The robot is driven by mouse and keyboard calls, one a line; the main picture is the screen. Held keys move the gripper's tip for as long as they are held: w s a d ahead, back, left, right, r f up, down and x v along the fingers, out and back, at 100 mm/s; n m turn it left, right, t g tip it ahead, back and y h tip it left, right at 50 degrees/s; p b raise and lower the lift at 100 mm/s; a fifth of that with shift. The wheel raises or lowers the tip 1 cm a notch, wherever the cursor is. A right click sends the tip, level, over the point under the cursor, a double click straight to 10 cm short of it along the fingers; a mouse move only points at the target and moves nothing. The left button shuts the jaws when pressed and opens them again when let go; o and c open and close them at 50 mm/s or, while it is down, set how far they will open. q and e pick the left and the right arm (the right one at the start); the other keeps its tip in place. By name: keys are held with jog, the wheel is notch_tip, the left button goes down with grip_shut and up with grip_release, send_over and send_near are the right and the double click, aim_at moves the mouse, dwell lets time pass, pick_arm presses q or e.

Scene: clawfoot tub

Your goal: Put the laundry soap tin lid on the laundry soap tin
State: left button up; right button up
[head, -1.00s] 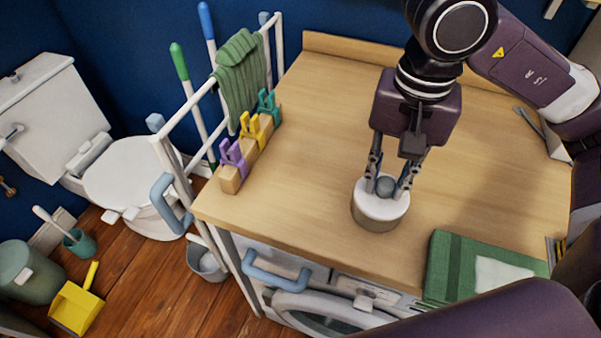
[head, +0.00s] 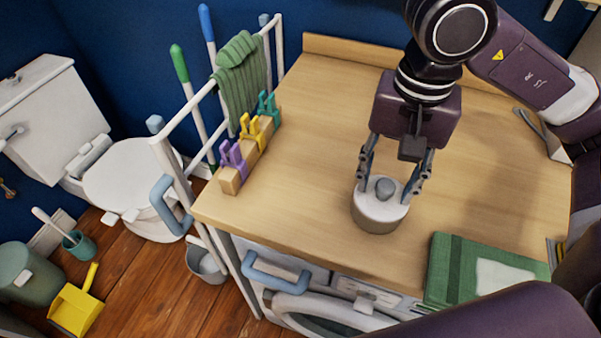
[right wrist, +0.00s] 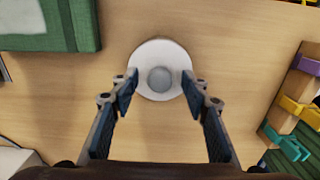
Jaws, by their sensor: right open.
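The laundry soap tin (head: 378,221) stands upright on the wooden counter. The white laundry soap tin lid (head: 371,201) with a round grey knob (head: 384,188) sits on top of it and looks level. My right gripper (head: 392,192) is open just above the lid, with a finger on either side of the knob and gaps on both sides. In the right wrist view, the lid (right wrist: 160,56) lies between and beyond the open fingertips and hides the tin beneath. My left gripper is not in view.
A wooden block (head: 232,180) with coloured pegs is at the counter's left edge, beside a white rail with a green cloth (head: 241,85). A green box or book (head: 452,265) lies front right. The counter (head: 310,140) between is clear.

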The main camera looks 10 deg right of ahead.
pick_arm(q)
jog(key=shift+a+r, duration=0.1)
pick_arm(e)
jog(key=shift+r, duration=0.1)
jog(key=shift+r, duration=0.2)
jog(key=shift+r+p, duration=0.55)
jog(key=shift+p, duration=0.15)
jog(key=shift+r+p, duration=0.4)
jog(key=shift+r, duration=0.05)
jog(key=shift+r+p, duration=0.7)
jog(key=shift+r, duration=0.15)
jog(key=shift+r+p, duration=1.55)
jog(key=shift+r, duration=0.3)
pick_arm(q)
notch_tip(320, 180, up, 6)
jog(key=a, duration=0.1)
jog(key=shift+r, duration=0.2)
